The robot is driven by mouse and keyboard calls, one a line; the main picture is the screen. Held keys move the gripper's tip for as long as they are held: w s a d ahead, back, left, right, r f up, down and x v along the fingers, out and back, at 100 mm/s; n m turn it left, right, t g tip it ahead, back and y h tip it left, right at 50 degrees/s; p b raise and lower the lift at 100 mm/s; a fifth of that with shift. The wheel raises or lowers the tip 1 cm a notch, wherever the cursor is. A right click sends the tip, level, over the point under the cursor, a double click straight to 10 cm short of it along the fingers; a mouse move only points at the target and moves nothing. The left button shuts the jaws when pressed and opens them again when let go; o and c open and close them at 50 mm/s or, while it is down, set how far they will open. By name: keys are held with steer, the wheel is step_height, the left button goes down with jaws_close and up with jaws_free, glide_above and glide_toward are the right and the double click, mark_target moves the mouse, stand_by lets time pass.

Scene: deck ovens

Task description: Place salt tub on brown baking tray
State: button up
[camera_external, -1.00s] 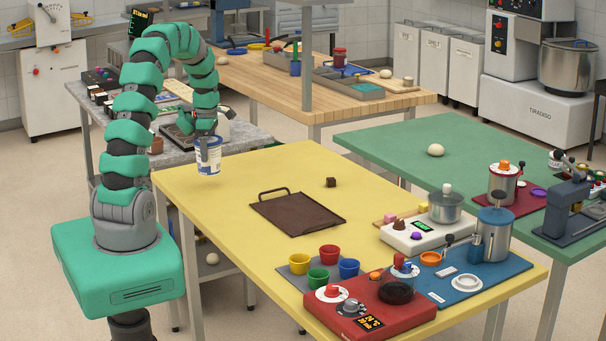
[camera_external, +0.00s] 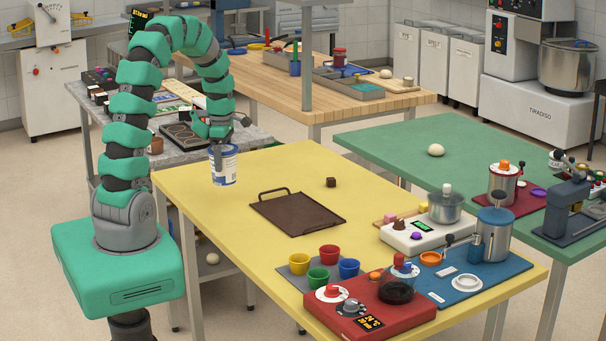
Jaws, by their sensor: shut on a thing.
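The salt tub (camera_external: 224,167) is a white and blue cylinder, held upright above the far left part of the yellow table. My gripper (camera_external: 222,146) is shut on its upper part from above; the fingers are small and partly hidden. The brown baking tray (camera_external: 297,214) lies flat and empty on the yellow table, with a raised handle at its far left edge. The tub is to the left of the tray and farther back, apart from it.
A small dark brown cube (camera_external: 331,182) sits behind the tray on the yellow table (camera_external: 225,235). Coloured cups (camera_external: 318,279) on a grey mat and a red device (camera_external: 370,308) stand in front. A white scale (camera_external: 421,235) is to the right. The table left of the tray is clear.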

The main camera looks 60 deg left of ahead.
steer(key=s+d+m, duration=0.1)
steer(key=s+d, duration=0.2)
steer(key=d, duration=1.9)
steer(key=shift+w+a+f+p, duration=0.35)
steer(key=shift+w+f, duration=0.4)
steer(key=shift+w, duration=1.95)
steer(key=shift+w+a+f+p, duration=0.1)
steer(key=shift+w+f+p, duration=0.5)
steer(key=shift+w, duration=2.15)
steer(key=shift+w+a+f+p, duration=0.25)
steer(key=shift+w+f, duration=0.7)
steer(key=shift+w, duration=1.75)
steer(key=shift+f, duration=0.1)
steer(key=o, duration=1.4)
steer(key=shift+c, duration=0.2)
step_height(320, 180, up, 12)
steer(key=b, duration=0.1)
